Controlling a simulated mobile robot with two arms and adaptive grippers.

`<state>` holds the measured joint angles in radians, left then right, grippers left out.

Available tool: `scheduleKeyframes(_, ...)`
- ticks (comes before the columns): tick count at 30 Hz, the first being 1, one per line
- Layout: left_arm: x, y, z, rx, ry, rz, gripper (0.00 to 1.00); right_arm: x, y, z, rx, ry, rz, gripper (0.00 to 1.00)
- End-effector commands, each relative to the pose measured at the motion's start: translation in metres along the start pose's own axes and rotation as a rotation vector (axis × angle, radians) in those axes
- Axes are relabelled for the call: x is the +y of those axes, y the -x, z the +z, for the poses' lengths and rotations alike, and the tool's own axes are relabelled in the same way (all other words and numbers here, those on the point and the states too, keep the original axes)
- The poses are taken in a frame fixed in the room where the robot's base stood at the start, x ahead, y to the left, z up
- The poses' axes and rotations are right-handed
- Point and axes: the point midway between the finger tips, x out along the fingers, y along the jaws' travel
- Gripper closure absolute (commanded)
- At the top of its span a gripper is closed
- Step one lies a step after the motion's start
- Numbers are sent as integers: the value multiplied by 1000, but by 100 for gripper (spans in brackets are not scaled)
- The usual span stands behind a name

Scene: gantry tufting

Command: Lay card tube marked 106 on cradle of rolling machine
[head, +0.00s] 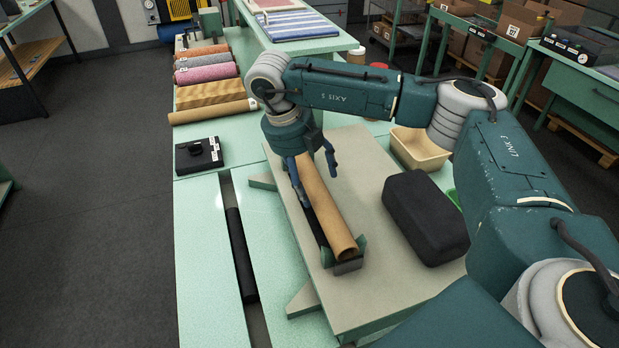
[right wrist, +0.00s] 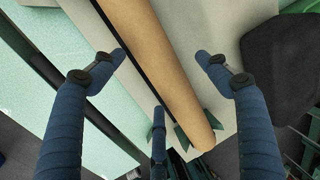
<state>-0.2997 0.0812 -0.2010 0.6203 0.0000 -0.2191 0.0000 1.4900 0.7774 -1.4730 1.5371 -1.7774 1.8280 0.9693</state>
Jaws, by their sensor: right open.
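A brown card tube (head: 332,215) lies lengthwise along the rolling machine (head: 379,267), a pale board on the green bench. Its near end sits in a green cradle support (head: 347,266); the far part is hidden behind my gripper. No number shows on it. My right gripper (head: 316,177) is open over the tube, with fingers on either side of it. In the right wrist view, the tube (right wrist: 160,60) passes between the spread fingers (right wrist: 162,80), with gaps visible, and green cradle pieces (right wrist: 182,137) flank its end. My left gripper is out of view.
A black rounded block (head: 425,215) lies on the board right of the tube, with a cream bin (head: 418,149) behind. Several fabric rolls (head: 206,72) and another brown tube (head: 212,112) lie at back left. A black box (head: 198,155) stands on the bench, near a long slot (head: 240,255).

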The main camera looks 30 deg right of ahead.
Motion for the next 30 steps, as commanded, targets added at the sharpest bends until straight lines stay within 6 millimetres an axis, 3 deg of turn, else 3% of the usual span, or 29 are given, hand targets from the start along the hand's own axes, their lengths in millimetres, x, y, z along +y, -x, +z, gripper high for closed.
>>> scheduleKeyframes(5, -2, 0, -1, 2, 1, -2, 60, 1, 12, 1, -3, 0, 2, 25)
scheduleKeyframes(19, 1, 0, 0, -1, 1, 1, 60, 0, 104, 1, -4, -1, 0, 25)
scheduleKeyframes(24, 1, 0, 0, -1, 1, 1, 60, 0, 118, 1, -1, 0, 0, 25)
scheduleKeyframes(30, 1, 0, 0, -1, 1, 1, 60, 0, 120, 0, 0, 0, 0, 25)
